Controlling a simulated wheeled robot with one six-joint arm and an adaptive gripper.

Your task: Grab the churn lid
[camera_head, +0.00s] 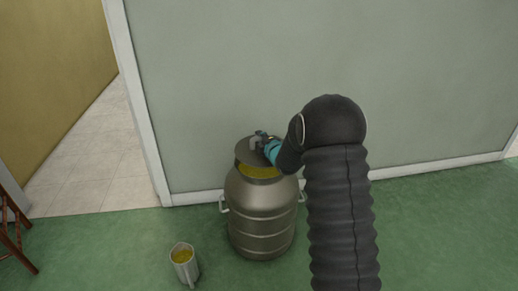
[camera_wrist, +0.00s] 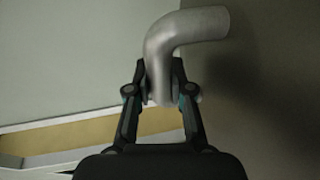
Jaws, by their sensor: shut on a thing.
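The metal churn (camera_head: 262,222) stands upright on the green floor close to the wall, with yellow-green liquid in its mouth. The round grey churn lid (camera_head: 247,153) is above the mouth, tilted, with the liquid showing beneath its near edge. I cannot tell whether it still touches the rim. My gripper (camera_head: 262,141) is at the lid's handle. In the wrist view my gripper (camera_wrist: 160,90) is shut on the bent metal handle of the lid (camera_wrist: 185,28), one finger on each side. My arm hides part of the churn's right side.
A small metal jug (camera_head: 184,263) with yellow liquid stands on the floor, front left of the churn. A pale green wall (camera_head: 300,70) is close behind. A doorway opens at left, with a wooden chair (camera_head: 15,230) at the left edge. The floor between is clear.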

